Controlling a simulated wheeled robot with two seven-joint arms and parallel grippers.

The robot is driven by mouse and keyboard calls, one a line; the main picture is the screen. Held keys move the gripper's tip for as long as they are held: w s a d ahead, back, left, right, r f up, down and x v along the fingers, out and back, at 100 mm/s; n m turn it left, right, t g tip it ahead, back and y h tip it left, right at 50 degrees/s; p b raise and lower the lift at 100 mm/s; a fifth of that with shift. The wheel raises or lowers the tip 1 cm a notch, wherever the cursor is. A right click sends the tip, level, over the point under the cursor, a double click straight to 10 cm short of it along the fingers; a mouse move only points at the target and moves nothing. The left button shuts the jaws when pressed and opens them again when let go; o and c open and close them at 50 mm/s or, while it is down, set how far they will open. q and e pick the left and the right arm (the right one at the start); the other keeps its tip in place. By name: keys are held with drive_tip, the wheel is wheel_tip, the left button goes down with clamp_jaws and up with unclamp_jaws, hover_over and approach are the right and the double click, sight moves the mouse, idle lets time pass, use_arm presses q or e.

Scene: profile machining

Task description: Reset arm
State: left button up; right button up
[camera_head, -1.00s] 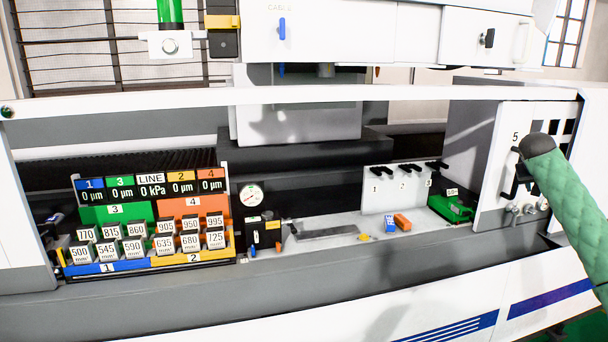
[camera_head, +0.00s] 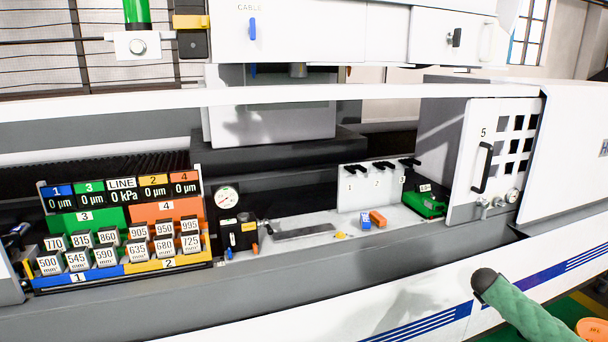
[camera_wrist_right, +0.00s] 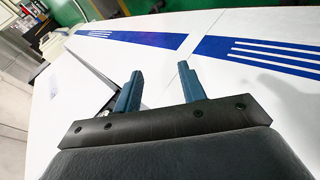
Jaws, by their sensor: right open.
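My right gripper (camera_wrist_right: 161,72) shows in the right wrist view with its two blue fingers apart and nothing between them. Beyond the fingers is the white machine front with blue stripes, apart from them as far as I can tell. In the head view my right arm, in a green sleeve with a dark rounded end, comes in at the lower right, in front of the machine's lower front panel (camera_head: 420,285). The right fingers cannot be made out there. My left gripper is not in view.
The machine's bay holds a rack of numbered blocks (camera_head: 120,262), a pressure gauge (camera_head: 227,198), small blue and orange pieces (camera_head: 377,218) and a green block (camera_head: 425,205). A white door marked 5 (camera_head: 490,150) with a black handle (camera_head: 482,168) stands at the right.

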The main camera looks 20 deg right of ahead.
drive_tip(key=s+a+f+n+y, duration=0.15)
drive_tip(key=s+f+n, duration=0.25)
drive_tip(key=s+f, duration=1.2)
drive_tip(key=s+a+f+n, duration=0.2)
drive_tip(key=s+f+n, duration=0.1)
drive_tip(key=s+f, duration=1.3)
drive_tip(key=s+a+f+m+g+y, duration=0.1)
drive_tip(key=s+a+f, duration=0.2)
drive_tip(key=a+f, duration=0.5)
drive_tip(key=s+a+f+m+y, duration=0.1)
drive_tip(key=s+a+f+y, duration=0.15)
drive_tip(key=a, duration=1.05)
drive_tip(key=s+a+f+g+y, duration=0.1)
drive_tip(key=s+a+f, duration=0.1)
drive_tip(key=a+f, duration=0.6)
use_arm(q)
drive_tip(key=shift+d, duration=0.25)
use_arm(e)
drive_tip(key=s+a+f+m+y, duration=0.2)
drive_tip(key=a+y, duration=0.1)
drive_tip(key=a, duration=2.9)
drive_tip(key=shift+a+m+y, duration=0.3)
drive_tip(key=shift+a, duration=0.1)
